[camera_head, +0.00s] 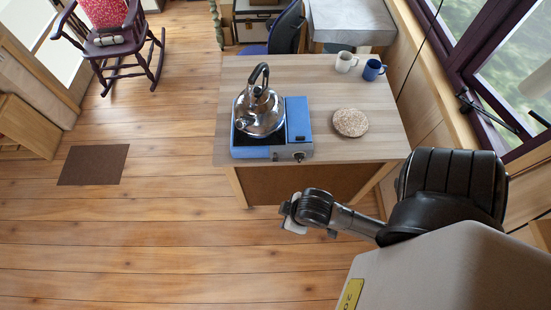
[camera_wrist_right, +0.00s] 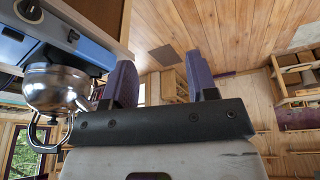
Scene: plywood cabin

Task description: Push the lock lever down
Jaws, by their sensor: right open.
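The blue camping stove (camera_head: 298,118) stands on the table, with a shiny steel kettle (camera_head: 260,112) on its left part. A control knob (camera_head: 299,156) shows on its front right face; it also shows in the right wrist view (camera_wrist_right: 29,11). A small dark fitting (camera_wrist_right: 73,35) on the stove's front in that view may be the lock lever, but I cannot tell its position. My right gripper (camera_head: 289,214) is in front of the table's front edge, apart from the stove. Its two fingers stand apart with nothing between them in the wrist view (camera_wrist_right: 162,80). My left gripper is out of view.
On the wooden table (camera_head: 350,84) are a round cork-like mat (camera_head: 350,122), a white mug (camera_head: 346,62) and a blue mug (camera_head: 373,70). A blue chair (camera_head: 287,28) stands behind. The floor left of the table is clear around a brown mat (camera_head: 93,165).

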